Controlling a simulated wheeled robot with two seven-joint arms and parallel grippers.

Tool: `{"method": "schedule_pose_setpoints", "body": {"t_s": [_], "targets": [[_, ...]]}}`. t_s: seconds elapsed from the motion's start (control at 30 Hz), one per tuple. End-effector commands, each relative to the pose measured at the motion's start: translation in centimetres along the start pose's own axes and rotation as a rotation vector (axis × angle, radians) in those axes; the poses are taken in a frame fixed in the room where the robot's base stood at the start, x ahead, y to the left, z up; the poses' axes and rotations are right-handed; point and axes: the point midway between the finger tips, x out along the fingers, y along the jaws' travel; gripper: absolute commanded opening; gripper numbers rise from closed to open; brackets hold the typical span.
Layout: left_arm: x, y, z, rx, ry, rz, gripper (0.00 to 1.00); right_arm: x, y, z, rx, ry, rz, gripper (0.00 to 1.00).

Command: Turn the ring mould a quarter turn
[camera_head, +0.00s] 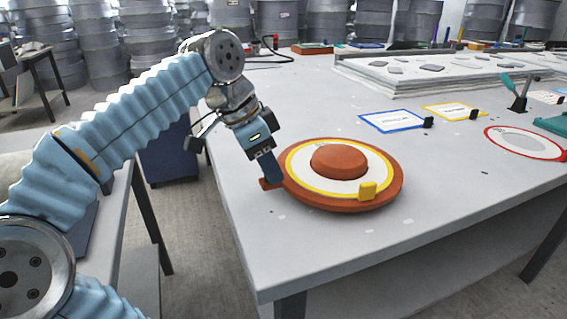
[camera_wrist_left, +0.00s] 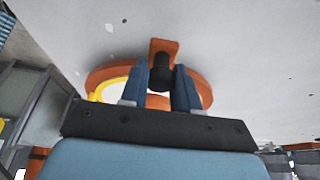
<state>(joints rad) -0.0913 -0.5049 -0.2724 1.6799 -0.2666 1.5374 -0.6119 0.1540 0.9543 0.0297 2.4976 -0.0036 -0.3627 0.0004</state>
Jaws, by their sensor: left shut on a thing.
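The ring mould (camera_head: 384,196) is a round orange-red disc lying flat on the grey table, near its left edge. It has a white ring with a yellow border, an orange dome in the middle and a yellow block (camera_head: 367,190) at its front right. My left gripper (camera_head: 271,180) points down at the mould's left side, where an orange tab sticks out. In the left wrist view its blue fingers (camera_wrist_left: 162,75) are closed about a dark round grip next to the mould's orange tab (camera_wrist_left: 165,46). The fingers hide part of the mould there. My right gripper is not in view.
Blue-framed (camera_head: 393,121) and yellow-framed cards (camera_head: 454,111) lie behind right of the mould. A red-rimmed oval (camera_head: 524,143) lies further right. A long pale slab (camera_head: 440,75) fills the back. The grey table (camera_head: 300,255) is bare in front of the mould.

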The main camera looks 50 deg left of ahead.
Motion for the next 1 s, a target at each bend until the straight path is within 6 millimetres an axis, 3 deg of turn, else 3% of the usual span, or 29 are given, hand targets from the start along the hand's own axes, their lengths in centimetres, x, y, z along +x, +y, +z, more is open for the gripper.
{"method": "schedule_pose_setpoints", "body": {"t_s": [0.53, 0.57, 0.7, 1.0], "targets": [[-0.26, -0.20, 0.54, 0.000, 0.000, -0.001, 0.00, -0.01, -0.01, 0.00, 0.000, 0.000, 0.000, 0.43], [-0.26, -0.20, 0.54, 0.000, 0.000, -0.001, 0.32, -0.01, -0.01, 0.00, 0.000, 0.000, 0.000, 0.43], [-0.25, -0.19, 0.53, 0.000, 0.000, -0.001, 0.51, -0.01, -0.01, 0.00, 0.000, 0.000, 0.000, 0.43], [-0.46, -0.18, 0.50, 0.001, 0.000, -0.001, 0.51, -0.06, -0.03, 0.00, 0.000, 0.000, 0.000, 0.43]]}}
